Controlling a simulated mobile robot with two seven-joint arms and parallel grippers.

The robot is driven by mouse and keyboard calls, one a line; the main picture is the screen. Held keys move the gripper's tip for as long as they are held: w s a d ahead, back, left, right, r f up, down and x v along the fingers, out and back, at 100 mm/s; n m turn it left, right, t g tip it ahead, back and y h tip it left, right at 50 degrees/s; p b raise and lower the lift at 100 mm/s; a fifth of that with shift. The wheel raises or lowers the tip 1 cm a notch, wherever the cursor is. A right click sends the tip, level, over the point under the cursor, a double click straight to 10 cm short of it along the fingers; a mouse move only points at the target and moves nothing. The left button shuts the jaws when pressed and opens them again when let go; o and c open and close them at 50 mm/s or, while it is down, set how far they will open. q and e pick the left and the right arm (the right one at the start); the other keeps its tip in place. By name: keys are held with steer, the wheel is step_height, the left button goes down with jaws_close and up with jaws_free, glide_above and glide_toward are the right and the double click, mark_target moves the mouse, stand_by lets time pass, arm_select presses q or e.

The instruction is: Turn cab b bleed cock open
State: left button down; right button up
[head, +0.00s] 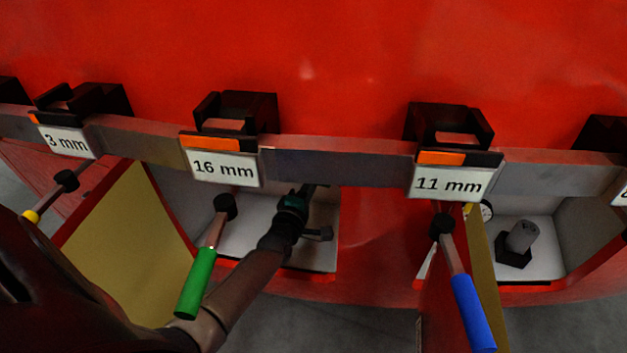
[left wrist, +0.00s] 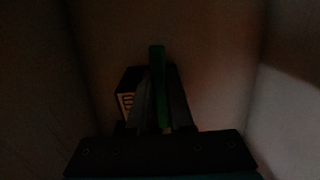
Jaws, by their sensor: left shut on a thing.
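My left arm reaches into the open white compartment (head: 240,240) below the 16 mm label in the head view. My left gripper (head: 308,192) is inside it, its tips partly hidden by the shelf edge. In the dark left wrist view, my left gripper (left wrist: 162,95) is shut on a narrow green lever (left wrist: 157,75), which stands upright between the fingers and looks like a cock handle. A dark block (left wrist: 128,90) with pale marks sits just left of the fingers; its lettering is unreadable. A grey fitting (head: 318,233) shows beside the gripper. My right gripper is not in view.
A grey rail (head: 340,165) with black holders crosses above the compartments. Another open compartment at right holds a grey knob (head: 521,236) and a gauge (head: 486,210). A yellowish door (head: 130,245) stands open at left.

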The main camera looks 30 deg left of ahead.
arm_select(q)
steer(key=shift+r, duration=0.15)
steer(key=c, duration=0.8)
jaws_free()
steer(key=p+v, duration=0.2)
steer(key=v, duration=1.3)
steer(key=shift+s+d, duration=0.1)
